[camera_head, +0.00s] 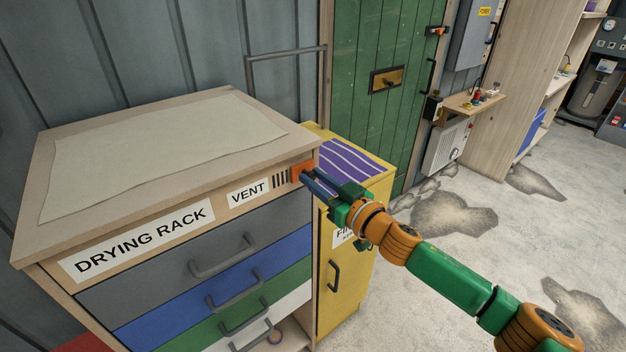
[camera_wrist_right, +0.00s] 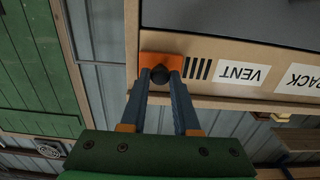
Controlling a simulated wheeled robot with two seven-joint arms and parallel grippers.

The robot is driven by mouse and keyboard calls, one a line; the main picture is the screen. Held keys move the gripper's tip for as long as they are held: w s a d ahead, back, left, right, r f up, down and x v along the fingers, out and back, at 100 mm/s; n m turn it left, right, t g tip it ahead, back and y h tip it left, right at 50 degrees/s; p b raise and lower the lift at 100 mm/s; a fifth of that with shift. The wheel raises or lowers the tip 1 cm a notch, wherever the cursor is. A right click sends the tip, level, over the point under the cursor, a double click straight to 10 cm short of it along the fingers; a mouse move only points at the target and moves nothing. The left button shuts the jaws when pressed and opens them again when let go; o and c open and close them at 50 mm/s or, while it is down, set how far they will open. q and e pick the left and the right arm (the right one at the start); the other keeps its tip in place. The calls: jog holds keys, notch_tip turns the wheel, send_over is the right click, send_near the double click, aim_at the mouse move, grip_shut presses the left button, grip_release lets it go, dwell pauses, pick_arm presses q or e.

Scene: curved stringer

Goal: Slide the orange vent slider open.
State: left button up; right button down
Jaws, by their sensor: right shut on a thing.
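The orange vent slider (camera_head: 301,171) sits at the right end of the drying rack's top front strip, just right of several dark vent slots (camera_head: 282,179) and the VENT label (camera_head: 248,192). In the right wrist view the slider (camera_wrist_right: 148,63) is an orange plate with a dark round knob (camera_wrist_right: 160,74). My right gripper (camera_head: 306,175) is shut on the knob, its blue fingers (camera_wrist_right: 167,88) closing around it. The vent slots show beside the slider, uncovered. My left gripper is not in view.
The drying rack (camera_head: 60,145) has several coloured drawers with handles below the strip. A yellow cabinet (camera_head: 346,270) with a purple striped top stands right beside it. A green door (camera_head: 375,110) is behind. The floor at right is clear.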

jog(key=c, duration=0.9)
grip_release()
jog(key=shift+d+r, duration=0.1)
jog(key=shift+r, duration=0.05)
jog(key=shift+o, duration=1.3)
jog(key=shift+w+d, duration=0.1)
jog(key=shift+w, duration=0.05)
jog(key=shift+w+f, duration=0.15)
jog(key=shift+f, duration=0.05)
jog(key=shift+s, duration=0.25)
jog(key=b+v, duration=0.1)
jog(key=v, duration=0.5)
jog(key=shift+s+d+b, duration=0.25)
jog(key=shift+d+b, duration=0.1)
